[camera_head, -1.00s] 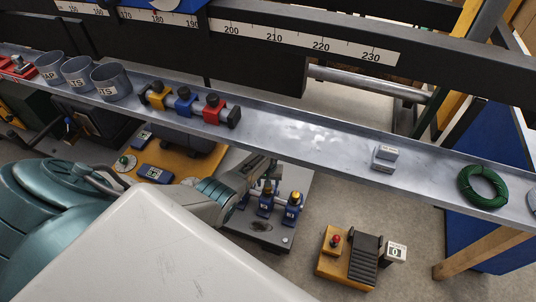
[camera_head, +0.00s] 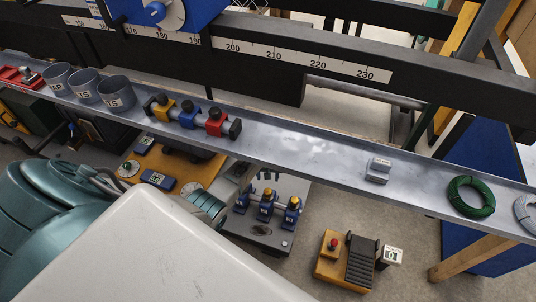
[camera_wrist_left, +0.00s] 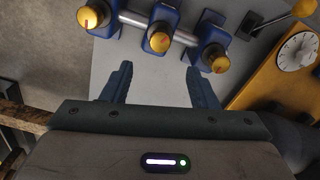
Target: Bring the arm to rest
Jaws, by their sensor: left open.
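My left gripper (camera_wrist_left: 158,85) shows in the left wrist view, with its two dark fingers spread apart and nothing between them. Beyond the fingertips is a grey plate (camera_wrist_left: 150,62) carrying blue units with yellow knobs (camera_wrist_left: 158,41). In the head view these blue units (camera_head: 266,207) stand on the plate (camera_head: 262,237) below the shelf. My right gripper is in neither view.
A long metal shelf (camera_head: 300,150) crosses the head view, holding grey cups (camera_head: 117,94), coloured clamps (camera_head: 188,116), a small grey block (camera_head: 378,170) and a green coil (camera_head: 470,196). A yellow pedal unit (camera_head: 330,262) is on the floor. A yellow base with a dial (camera_wrist_left: 296,52) is at right.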

